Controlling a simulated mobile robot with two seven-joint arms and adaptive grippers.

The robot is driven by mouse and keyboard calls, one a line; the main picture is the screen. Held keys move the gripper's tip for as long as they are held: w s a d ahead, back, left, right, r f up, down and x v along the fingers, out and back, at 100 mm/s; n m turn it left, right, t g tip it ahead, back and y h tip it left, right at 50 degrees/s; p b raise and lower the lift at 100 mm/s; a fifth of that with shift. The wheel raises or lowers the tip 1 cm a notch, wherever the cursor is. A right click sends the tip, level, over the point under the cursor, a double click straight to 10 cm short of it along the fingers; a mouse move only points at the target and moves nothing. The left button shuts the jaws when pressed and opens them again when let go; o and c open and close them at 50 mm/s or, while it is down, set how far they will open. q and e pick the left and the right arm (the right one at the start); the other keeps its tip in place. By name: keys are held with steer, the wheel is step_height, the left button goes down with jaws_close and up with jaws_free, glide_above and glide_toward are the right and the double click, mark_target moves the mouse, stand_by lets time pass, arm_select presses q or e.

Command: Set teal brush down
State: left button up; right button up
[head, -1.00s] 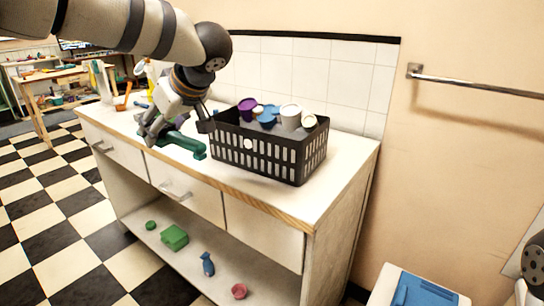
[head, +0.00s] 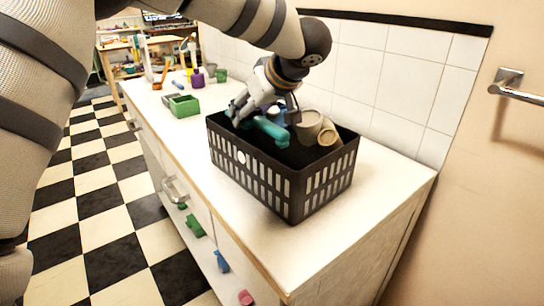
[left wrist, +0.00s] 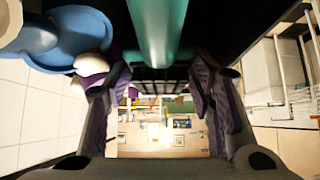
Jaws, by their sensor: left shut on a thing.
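The teal brush (head: 271,129) is in my left gripper (head: 248,112), over the open top of the black basket (head: 300,201). In the head view the brush sits inside the outline of the basket's rim; I cannot tell whether it touches anything in it. In the left wrist view the teal handle (left wrist: 157,30) runs down from the top edge, between the two fingers (left wrist: 158,95). The fingers look spread apart around it. The far part of the brush is hidden by the gripper and the basket. My right gripper is not in view.
Beige cups (head: 310,125) stand in the basket's right part; blue and white items (left wrist: 80,35) show there in the left wrist view. A green box (head: 183,106) and a purple cup (head: 197,76) are on the counter's far end. The counter (head: 165,130) left of the basket is clear.

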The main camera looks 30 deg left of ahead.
mark_target(268, 123)
arm_select(q)
step_height(268, 123, down, 7)
steer(key=shift+s+r, duration=0.15)
steer(key=shift+f, duration=0.7)
steer(key=o, duration=1)
steer(key=shift+o, duration=0.2)
steer(key=shift+r, duration=0.35)
steer(key=v, duration=1.2)
steer(key=shift+r+p, duration=0.3)
